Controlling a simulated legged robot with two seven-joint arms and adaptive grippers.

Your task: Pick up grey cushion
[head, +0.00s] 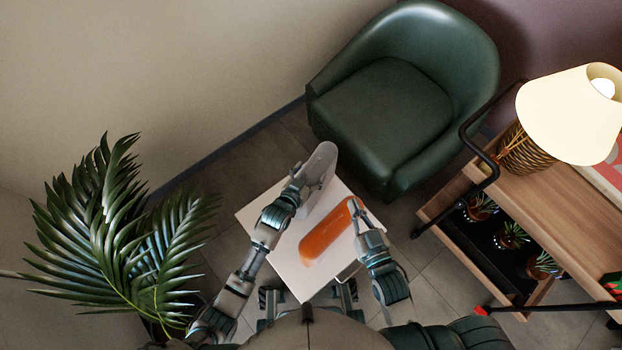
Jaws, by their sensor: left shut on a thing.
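The grey cushion (322,172) is above the far edge of a white table (262,210), seen nearly edge-on. My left gripper (300,176) is at its left side and is shut on it; the fingertips are partly hidden against the cushion. An orange cushion (325,235) lies on the white table, to the right of my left arm. My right gripper (357,212) is at the upper right end of the orange cushion. Its fingers are too small to tell whether they are open or shut.
A dark green armchair (385,105) stands beyond the table. A palm plant (120,240) is at the left. At the right stands a wooden trolley (545,215) with a lamp (565,115) and several small potted plants. Tiled floor shows between the table and armchair.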

